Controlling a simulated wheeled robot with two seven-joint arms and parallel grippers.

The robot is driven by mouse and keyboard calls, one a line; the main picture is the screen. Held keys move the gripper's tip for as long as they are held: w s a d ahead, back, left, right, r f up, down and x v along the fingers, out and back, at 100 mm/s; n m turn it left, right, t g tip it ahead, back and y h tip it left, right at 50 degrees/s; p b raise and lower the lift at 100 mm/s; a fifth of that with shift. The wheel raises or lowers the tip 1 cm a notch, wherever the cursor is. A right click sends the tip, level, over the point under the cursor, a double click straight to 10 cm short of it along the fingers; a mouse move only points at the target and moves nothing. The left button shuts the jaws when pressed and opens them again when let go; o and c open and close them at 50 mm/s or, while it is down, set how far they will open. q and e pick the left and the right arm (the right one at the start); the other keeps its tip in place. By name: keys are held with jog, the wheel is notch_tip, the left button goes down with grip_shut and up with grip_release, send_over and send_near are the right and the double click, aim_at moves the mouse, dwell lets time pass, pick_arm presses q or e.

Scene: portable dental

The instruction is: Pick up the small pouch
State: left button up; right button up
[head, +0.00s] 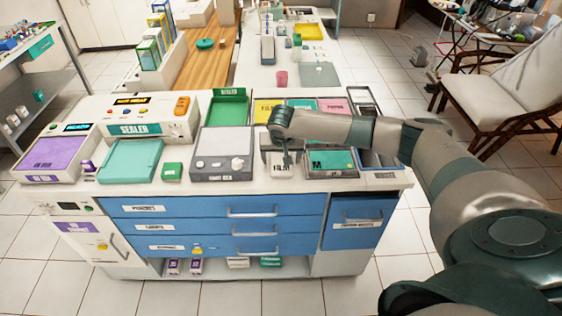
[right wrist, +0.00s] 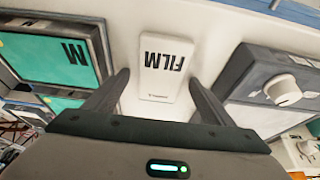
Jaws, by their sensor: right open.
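A small white packet labelled FILM (right wrist: 162,65) lies flat on the white counter in the right wrist view. In the head view it shows partly (head: 281,173) beneath my right gripper (head: 285,155). My right gripper is open in the right wrist view (right wrist: 158,80), with one finger on each side of the packet and gaps between. A teal pouch marked M (right wrist: 50,48) lies in a dark tray beside it; that pouch also shows in the head view (head: 322,158). I cannot tell which one the task means by the small pouch. My left gripper is out of view.
A grey box with knobs (head: 223,156) stands close left of the FILM packet, the dark-rimmed tray (head: 331,173) close right. Green, yellow and pink trays stand behind. A sealer (head: 150,118) and a purple-topped box (head: 55,155) are left. Blue drawers (head: 215,224) are below.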

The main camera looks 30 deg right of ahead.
aim_at(281, 162)
jog(key=c, duration=1.2)
jog(key=shift+r, duration=0.15)
jog(key=shift+w+r+b, duration=0.1)
jog(key=shift+r+b, duration=0.3)
jog(key=shift+r, duration=0.1)
notch_tip(281, 162, up, 2)
jog(key=shift+r+b, duration=0.15)
jog(key=shift+b, duration=0.4)
jog(key=s+d+r+b, duration=0.1)
jog(key=s+d+r, duration=0.1)
jog(key=s, duration=0.1)
jog(key=s+d+r+b, duration=0.1)
jog(key=s+d+r, duration=0.1)
jog(key=s+r, duration=0.1)
jog(key=s+d+r+b, duration=0.1)
jog(key=s+d+r, duration=0.1)
jog(key=s, duration=0.1)
jog(key=shift+s+d+r, duration=0.25)
jog(key=shift+s+d, duration=0.05)
jog(key=shift+d, duration=0.1)
